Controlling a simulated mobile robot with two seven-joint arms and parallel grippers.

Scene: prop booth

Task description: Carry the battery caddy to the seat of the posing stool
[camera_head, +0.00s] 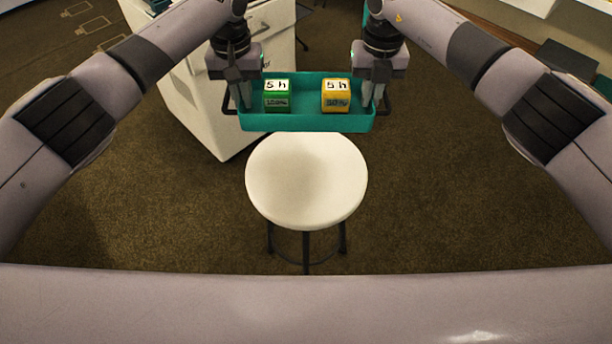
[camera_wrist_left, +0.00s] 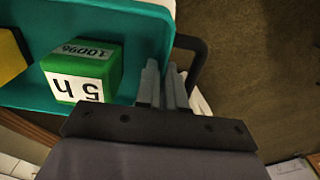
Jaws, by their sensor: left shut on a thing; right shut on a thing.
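The battery caddy is a teal tray (camera_head: 306,122) with dark side handles, held up in the air between my two grippers. A green block (camera_head: 277,96) and a yellow block (camera_head: 336,96) with white labels stand in it. My left gripper (camera_head: 241,100) is shut on the caddy's left side; in the left wrist view its fingers (camera_wrist_left: 163,85) close at the teal wall (camera_wrist_left: 150,50) beside the handle. My right gripper (camera_head: 374,98) is shut on the right side. The posing stool's round white seat (camera_head: 306,185) is empty, on the near side of the caddy in the head view.
A white cabinet (camera_head: 205,115) stands behind and left of the stool. Brown carpet (camera_head: 450,190) is open to both sides of the stool. A dark object (camera_head: 567,62) is at the far right.

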